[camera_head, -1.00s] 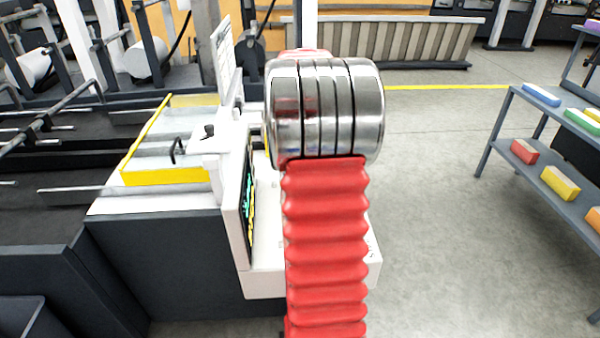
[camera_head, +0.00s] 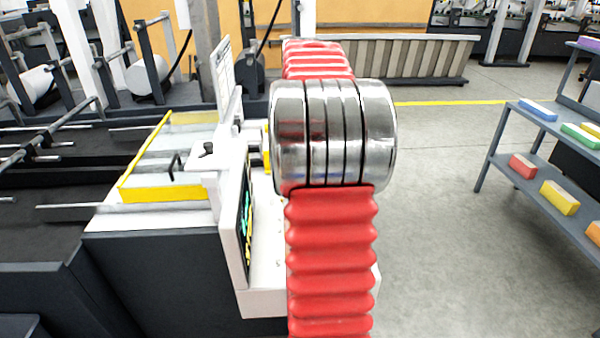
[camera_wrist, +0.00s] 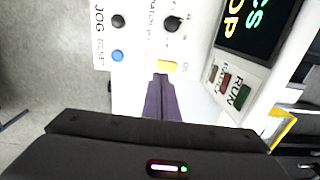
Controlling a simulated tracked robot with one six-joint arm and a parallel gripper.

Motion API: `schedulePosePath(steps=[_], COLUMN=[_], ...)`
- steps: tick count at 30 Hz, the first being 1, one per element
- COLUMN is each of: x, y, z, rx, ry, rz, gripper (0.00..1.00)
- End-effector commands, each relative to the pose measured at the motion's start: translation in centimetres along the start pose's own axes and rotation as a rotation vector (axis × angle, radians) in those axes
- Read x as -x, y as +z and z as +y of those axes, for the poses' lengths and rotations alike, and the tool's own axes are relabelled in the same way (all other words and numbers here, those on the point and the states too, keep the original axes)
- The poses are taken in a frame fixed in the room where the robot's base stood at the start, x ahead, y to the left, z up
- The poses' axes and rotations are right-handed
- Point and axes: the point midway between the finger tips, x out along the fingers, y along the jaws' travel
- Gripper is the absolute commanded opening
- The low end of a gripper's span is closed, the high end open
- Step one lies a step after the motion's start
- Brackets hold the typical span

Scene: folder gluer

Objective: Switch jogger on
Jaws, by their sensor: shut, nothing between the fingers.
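In the wrist view a white control panel (camera_wrist: 140,45) fills the top middle. It carries a black round control (camera_wrist: 118,21) and a blue button (camera_wrist: 117,56) beside the lettering JOG and RESET, a black knob (camera_wrist: 172,24) beside partly hidden lettering, and a yellow-orange part (camera_wrist: 167,66). No label reading "jogger" is legible. My gripper (camera_wrist: 160,80) is shut and empty, its dark purple fingertips pointing at the panel close to the yellow-orange part; I cannot tell whether they touch. In the head view my arm hides the gripper and most of the panel.
A dark display (camera_wrist: 258,25) and a strip with coloured buttons marked RUN (camera_wrist: 232,90) lie right of the fingers. In the head view the machine's yellow-edged guard (camera_head: 165,194) is at left, a shelf with coloured boxes (camera_head: 545,150) at right, with clear floor (camera_head: 440,220) between.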

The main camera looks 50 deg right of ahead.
Motion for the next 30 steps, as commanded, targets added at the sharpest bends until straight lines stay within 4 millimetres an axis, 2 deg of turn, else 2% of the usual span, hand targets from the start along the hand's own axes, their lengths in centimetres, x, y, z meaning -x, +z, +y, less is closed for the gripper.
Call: schedulePosePath(steps=[4,9,30], x=[2.1,3.2,3.3], y=[-0.1,-0.1,0.0], z=[0.5,0.9,0.8], rx=[0.000,0.001,0.001], ry=[-0.001,-0.004,-0.003], rz=[0.002,0.000,-0.001], gripper=[0.00,0.00,0.00])
